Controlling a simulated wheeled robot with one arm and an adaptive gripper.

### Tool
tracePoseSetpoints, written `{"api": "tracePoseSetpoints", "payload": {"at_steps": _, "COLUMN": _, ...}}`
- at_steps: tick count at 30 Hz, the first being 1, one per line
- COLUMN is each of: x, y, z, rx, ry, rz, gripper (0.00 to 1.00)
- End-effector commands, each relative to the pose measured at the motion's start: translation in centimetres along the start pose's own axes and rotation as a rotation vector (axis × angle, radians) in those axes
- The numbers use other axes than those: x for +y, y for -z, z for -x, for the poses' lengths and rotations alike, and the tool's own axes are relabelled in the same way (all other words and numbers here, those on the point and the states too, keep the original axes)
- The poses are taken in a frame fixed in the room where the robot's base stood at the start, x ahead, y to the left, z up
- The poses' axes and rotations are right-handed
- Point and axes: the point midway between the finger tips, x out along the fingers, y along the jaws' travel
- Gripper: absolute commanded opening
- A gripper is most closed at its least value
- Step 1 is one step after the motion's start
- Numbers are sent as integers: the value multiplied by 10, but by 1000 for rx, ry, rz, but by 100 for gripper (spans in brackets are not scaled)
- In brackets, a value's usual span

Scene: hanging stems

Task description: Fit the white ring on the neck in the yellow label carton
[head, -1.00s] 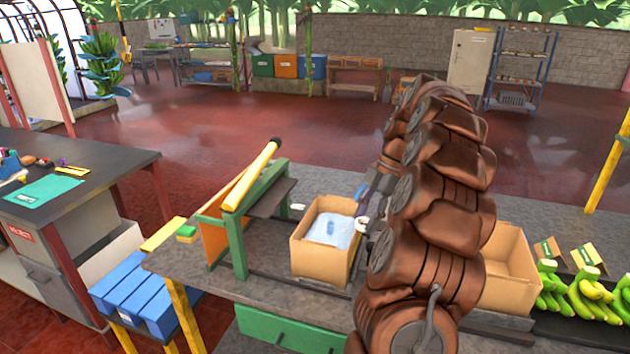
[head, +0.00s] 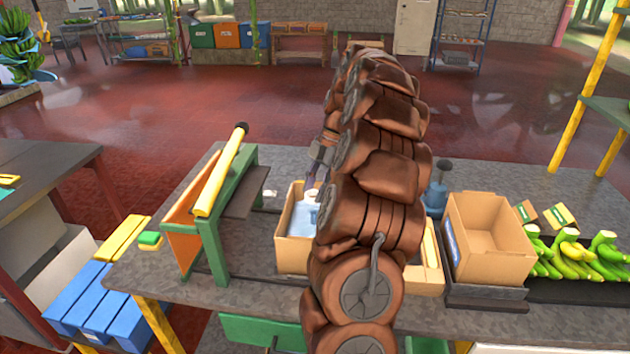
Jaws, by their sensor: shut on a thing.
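A brown carton (head: 293,254) with a pale blue liner (head: 303,218) inside stands on the grey bench. My arm covers its right part, and I see no yellow label on the part that shows. My gripper (head: 311,190) is over this carton, shut on the white ring, of which only a small pale bit seems to show at the fingertips. The neck in the liner is mostly hidden, so I cannot tell whether the ring touches it. Another carton (head: 431,262) is partly hidden behind my arm, with a pale yellowish strip on it.
An open, empty-looking carton (head: 490,262) stands to the right, beside green bananas (head: 580,262). A green and orange stand with a yellow bar (head: 222,170) rises on the left. A small white piece (head: 271,195) lies behind the carton. A blue object (head: 436,197) stands right of my arm.

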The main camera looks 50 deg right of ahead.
Motion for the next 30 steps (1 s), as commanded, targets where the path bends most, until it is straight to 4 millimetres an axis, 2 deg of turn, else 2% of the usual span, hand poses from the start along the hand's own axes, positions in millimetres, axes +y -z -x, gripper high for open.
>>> {"api": "tracePoseSetpoints", "payload": {"at_steps": 4, "x": 1, "y": -6, "z": -15, "rx": 0, "ry": -1, "rz": 1, "gripper": 26}}
{"api": "tracePoseSetpoints", "payload": {"at_steps": 21, "x": 0, "y": -23, "z": -56, "rx": 0, "ry": 0, "rz": 2, "gripper": 26}}
{"api": "tracePoseSetpoints", "payload": {"at_steps": 30, "x": 0, "y": -26, "z": -64, "rx": 1, "ry": -1, "rz": 1, "gripper": 26}}
